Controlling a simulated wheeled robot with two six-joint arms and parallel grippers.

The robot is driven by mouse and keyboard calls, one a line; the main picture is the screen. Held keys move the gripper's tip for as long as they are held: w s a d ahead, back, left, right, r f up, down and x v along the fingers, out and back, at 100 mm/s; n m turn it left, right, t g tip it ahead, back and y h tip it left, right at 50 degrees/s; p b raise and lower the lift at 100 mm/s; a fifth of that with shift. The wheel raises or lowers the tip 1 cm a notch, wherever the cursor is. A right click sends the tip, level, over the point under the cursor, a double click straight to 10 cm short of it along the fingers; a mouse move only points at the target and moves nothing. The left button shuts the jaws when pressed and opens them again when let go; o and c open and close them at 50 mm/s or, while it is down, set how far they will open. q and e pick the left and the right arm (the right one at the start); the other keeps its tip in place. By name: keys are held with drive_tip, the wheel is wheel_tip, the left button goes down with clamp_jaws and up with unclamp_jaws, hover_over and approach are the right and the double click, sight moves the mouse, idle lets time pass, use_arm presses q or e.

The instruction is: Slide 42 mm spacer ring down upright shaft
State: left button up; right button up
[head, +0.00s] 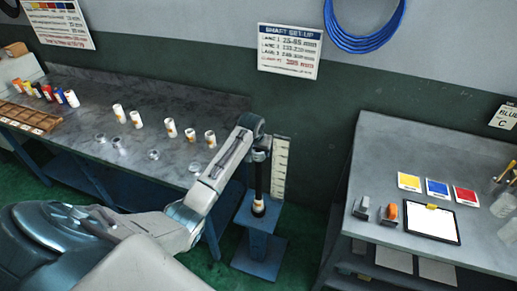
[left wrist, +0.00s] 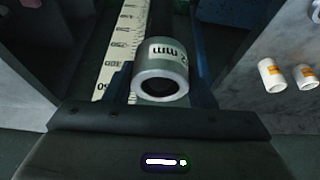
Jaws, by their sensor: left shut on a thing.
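My left gripper (head: 259,155) is at the top of the upright black shaft (head: 260,180) in the head view. In the left wrist view it is shut on a grey-green spacer ring (left wrist: 160,66) with a pale label ending in "2 mm"; the first digit is not readable. The ring's open end faces the camera and its hole looks dark. I cannot tell whether the shaft passes through it. The shaft stands on a blue pedestal (head: 251,216). A pale band with an orange mark (head: 258,207) sits low around the shaft. My right gripper is out of view.
A white measuring scale (head: 280,168) stands upright close behind the shaft. A grey bench (head: 90,105) with several white-and-orange cylinders is to the left. A second bench (head: 400,150) with cards and a clipboard is to the right. Green floor shows around the pedestal.

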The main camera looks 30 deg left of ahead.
use_arm(q)
drive_tip(key=shift+f, duration=0.1)
idle(0.3)
drive_tip(key=o, duration=1.2)
drive_tip(key=shift+c, duration=0.2)
drive_tip(key=b+v, duration=0.3)
drive_tip(key=v, duration=0.7)
drive_tip(key=shift+s+r, duration=0.2)
drive_tip(key=shift+r, duration=0.15)
drive_tip(key=shift+f, duration=0.1)
